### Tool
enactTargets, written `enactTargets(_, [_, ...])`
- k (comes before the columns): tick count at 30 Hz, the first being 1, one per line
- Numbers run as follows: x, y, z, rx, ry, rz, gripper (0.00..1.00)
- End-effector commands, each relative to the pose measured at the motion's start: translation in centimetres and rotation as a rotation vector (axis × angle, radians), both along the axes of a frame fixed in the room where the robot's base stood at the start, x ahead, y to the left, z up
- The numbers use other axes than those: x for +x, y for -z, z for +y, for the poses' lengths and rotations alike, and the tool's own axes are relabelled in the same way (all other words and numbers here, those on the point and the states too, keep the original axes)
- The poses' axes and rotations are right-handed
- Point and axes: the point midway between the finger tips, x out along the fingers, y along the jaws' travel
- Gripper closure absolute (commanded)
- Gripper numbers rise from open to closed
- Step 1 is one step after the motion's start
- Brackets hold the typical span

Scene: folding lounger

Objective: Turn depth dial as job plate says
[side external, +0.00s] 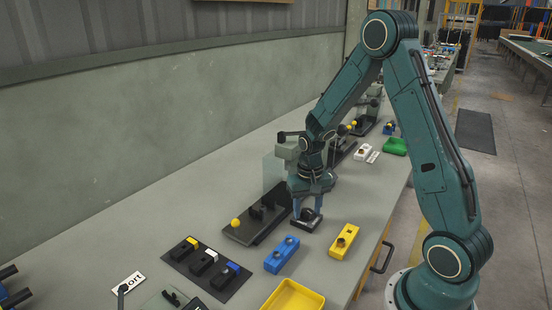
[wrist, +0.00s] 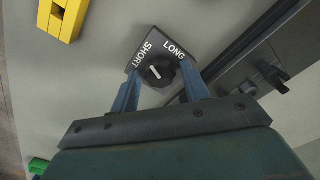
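The depth dial (wrist: 158,72) is a round black knob on a dark block marked SHORT and LONG; its white mark slants toward the upper left, on the SHORT side. In the side view the dial's dark block (side external: 308,224) sits on the bench beneath my gripper (side external: 306,212). In the wrist view my gripper (wrist: 160,90) is open, its blue fingers on either side of the knob with gaps.
A black fixture with a yellow ball (side external: 236,223) stands left of the dial. A blue block (side external: 281,256), a yellow block (side external: 344,241) and a yellow tray (side external: 290,296) lie toward the front. A dark mat (side external: 207,269) holds yellow, white and blue pieces.

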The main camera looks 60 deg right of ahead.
Motion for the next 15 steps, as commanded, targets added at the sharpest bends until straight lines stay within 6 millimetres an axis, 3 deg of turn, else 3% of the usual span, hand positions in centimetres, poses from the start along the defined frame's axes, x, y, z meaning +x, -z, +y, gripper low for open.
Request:
enactTargets(1, [0.0, -0.01, 0.0, 0.0, 0.0, 0.0, 0.64])
enactTargets(5, [0.0, -0.02, 0.0, 0.0, 0.0, 0.0, 0.9])
enactTargets(15, [0.01, -0.04, -0.01, 0.0, -0.066, 0.0, 0.91])
